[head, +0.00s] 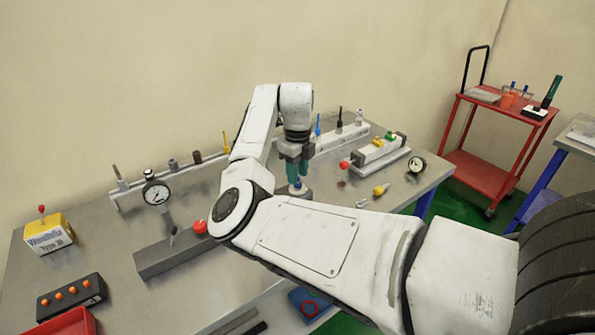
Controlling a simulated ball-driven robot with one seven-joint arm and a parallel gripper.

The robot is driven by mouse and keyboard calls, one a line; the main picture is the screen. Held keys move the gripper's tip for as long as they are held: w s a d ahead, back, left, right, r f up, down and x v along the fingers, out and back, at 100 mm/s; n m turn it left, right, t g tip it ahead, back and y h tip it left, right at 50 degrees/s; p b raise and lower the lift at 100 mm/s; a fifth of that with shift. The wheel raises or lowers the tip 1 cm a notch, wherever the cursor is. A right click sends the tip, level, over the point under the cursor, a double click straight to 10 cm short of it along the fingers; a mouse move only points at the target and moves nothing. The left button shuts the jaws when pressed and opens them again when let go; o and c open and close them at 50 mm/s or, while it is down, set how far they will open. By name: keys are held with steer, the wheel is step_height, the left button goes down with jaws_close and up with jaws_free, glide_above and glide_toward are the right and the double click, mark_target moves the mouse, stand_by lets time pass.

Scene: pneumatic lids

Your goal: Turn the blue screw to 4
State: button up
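My gripper (297,178) points down over the middle of the metal table (110,250), its teal fingers low above a small round pale-and-blue part (297,188). The fingers hide much of this part. I cannot tell whether it is the blue screw, whether the fingers touch it, or how far apart they are. No number scale is readable. A thin upright blue item (318,126) stands in the rack behind, to the right of my gripper; its kind is unclear.
A grey block (165,258) with a red knob (200,227) lies left of my arm. A dial gauge (155,192) stands at the back left. A pale fixture (378,152) and a small gauge (416,164) sit at right. A red cart (484,183) stands beyond the table.

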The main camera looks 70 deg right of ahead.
step_height(320, 180, up, 11)
steer(key=b, duration=0.1)
stand_by(0.5)
steer(key=shift+f, duration=0.15)
stand_by(0.4)
